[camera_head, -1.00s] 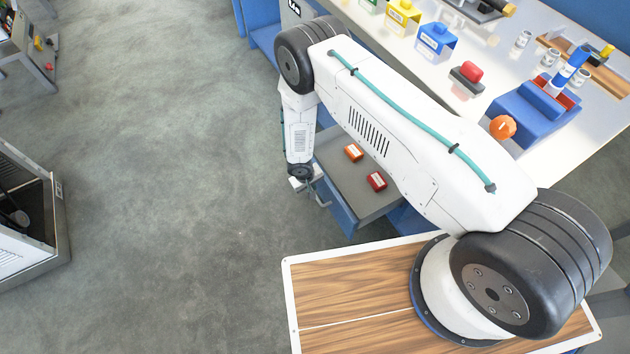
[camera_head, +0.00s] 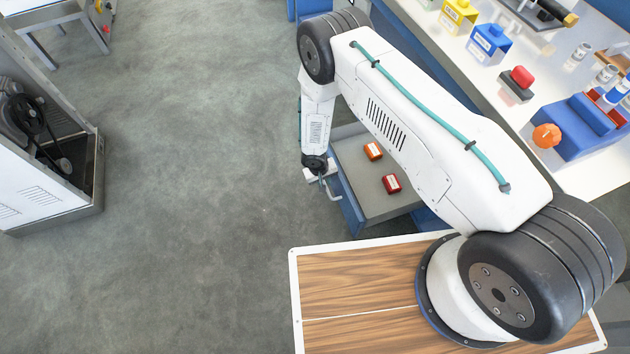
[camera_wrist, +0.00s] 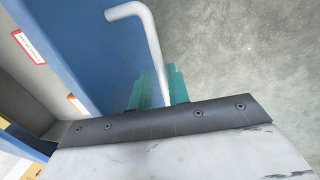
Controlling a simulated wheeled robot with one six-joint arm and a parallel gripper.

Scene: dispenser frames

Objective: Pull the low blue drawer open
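The low blue drawer (camera_head: 352,207) stands open from under the bench in the head view. Its grey inside holds an orange box (camera_head: 373,150) and a red box (camera_head: 391,183). My gripper (camera_head: 322,184) is at the drawer's front. In the wrist view, the pale bent handle (camera_wrist: 150,42) runs down between the teal fingers of my gripper (camera_wrist: 159,88), which sit close on both sides of it. The drawer's blue front (camera_wrist: 85,45) is at the left there. The fingertip contact is partly hidden by the gripper body.
The bench top (camera_head: 545,175) carries a blue device (camera_head: 575,130), a red button (camera_head: 520,76), and blue (camera_head: 490,42) and yellow (camera_head: 458,14) holders. A white cabinet (camera_head: 45,180) stands at the left. The grey floor (camera_head: 200,190) between is clear.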

